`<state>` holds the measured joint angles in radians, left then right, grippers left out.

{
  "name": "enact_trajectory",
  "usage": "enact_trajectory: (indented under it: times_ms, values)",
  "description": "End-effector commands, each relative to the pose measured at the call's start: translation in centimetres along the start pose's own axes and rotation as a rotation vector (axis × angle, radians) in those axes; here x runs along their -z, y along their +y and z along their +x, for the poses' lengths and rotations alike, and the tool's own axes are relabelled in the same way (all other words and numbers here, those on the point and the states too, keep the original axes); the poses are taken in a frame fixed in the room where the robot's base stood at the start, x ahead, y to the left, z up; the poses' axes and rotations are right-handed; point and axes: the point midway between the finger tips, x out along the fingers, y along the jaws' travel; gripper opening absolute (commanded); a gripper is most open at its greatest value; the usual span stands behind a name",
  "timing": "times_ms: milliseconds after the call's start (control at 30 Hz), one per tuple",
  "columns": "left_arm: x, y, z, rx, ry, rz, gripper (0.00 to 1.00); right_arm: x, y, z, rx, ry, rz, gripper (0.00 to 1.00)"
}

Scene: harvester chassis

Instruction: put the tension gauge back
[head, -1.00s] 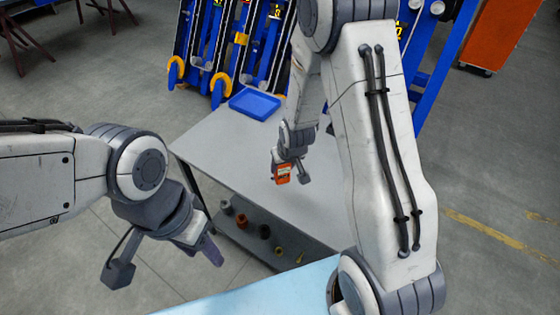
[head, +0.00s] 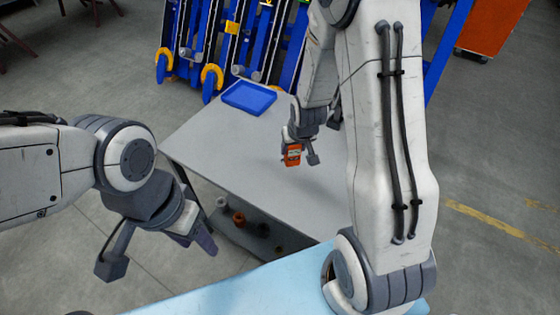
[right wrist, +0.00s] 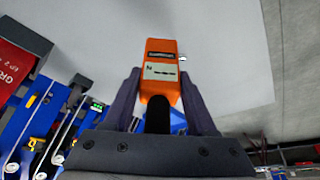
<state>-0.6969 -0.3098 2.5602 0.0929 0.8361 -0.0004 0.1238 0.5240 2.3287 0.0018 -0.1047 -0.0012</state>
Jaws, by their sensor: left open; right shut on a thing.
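The tension gauge (head: 292,156) is a small orange device with a pale display. My right gripper (head: 301,151) is shut on it and holds it over the grey table (head: 225,150). In the right wrist view, the gauge (right wrist: 160,72) sits between the two dark fingers of my right gripper (right wrist: 160,105), its display facing the camera. Whether it touches the table is hard to tell. My left gripper (head: 160,262) is open and empty at the lower left, apart from the table.
A blue tray (head: 249,98) lies on the table's far end. Blue racks (head: 225,45) with yellow-orange wheels stand behind it. Several small parts (head: 238,218) sit on the shelf below. A light blue surface (head: 240,295) is in front. The table's middle and left are clear.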

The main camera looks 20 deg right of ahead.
Motion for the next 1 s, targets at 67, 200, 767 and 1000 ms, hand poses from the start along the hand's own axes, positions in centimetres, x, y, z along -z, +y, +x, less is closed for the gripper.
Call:
enact_trajectory:
  times_ms: [67, 200, 767, 1000]
  values:
    - [0.1, 0.1, -1.4, 0.000, 0.000, 0.000, 0.50, 0.7, -1.4, 0.9, 0.003, -0.004, -0.004, 0.00]
    - [0.1, 0.2, -2.1, 0.000, 0.001, 0.000, 0.50, 1.4, -2.9, 2.5, 0.002, -0.001, -0.005, 0.00]
    - [0.1, 0.2, -2.6, 0.000, 0.000, 0.000, 0.50, 0.1, -3.4, 7.1, 0.000, 0.001, -0.001, 0.00]
    - [0.1, 0.2, -2.3, 0.000, 0.000, 0.000, 0.50, 0.0, -3.4, 7.3, 0.000, 0.001, -0.001, 0.00]
